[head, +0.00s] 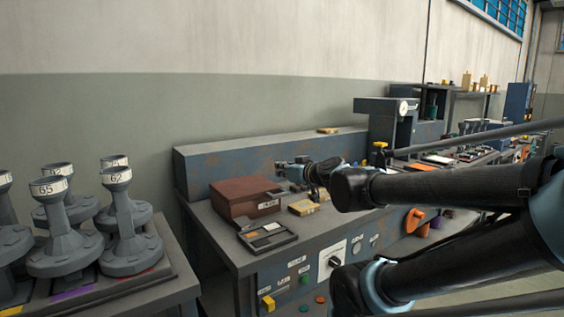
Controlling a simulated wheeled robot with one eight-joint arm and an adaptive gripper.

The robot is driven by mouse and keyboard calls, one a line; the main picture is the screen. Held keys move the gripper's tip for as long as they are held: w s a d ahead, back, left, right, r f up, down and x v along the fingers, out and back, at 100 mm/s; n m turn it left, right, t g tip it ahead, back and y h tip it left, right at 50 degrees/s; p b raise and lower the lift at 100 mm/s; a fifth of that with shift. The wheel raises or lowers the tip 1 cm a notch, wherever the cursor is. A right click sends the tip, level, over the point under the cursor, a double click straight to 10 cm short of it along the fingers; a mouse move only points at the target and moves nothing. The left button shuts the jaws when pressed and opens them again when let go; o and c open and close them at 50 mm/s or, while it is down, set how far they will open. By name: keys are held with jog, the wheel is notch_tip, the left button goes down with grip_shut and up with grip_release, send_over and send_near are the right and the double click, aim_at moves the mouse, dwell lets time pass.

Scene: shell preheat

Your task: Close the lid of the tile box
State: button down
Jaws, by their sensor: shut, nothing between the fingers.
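A reddish-brown box (240,197) stands on the grey bench near its left end, with a small label on its front. I take it to be the tile box. Its top looks flat and lies level over it, so the lid appears down; the label text is too small to read. My gripper (279,168) is shut and empty, just above and behind the box's right end. It points left, and I cannot tell whether it touches the box. My arm reaches in from the right and hides part of the bench.
A dark shallow tray (285,242) with small flat pieces lies in front of the box. A yellowish block (303,207) sits to its right. A raised ledge (226,157) runs behind. Grey funnel-shaped stands (66,243) fill the left bench. A gauge unit (388,112) stands farther right.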

notch_tip(320, 180, down, 8)
jog(key=s+d, duration=0.1)
jog(key=shift+s, duration=0.3)
jog(key=shift+f, duration=0.1)
dwell(0.4)
dwell(0.4)
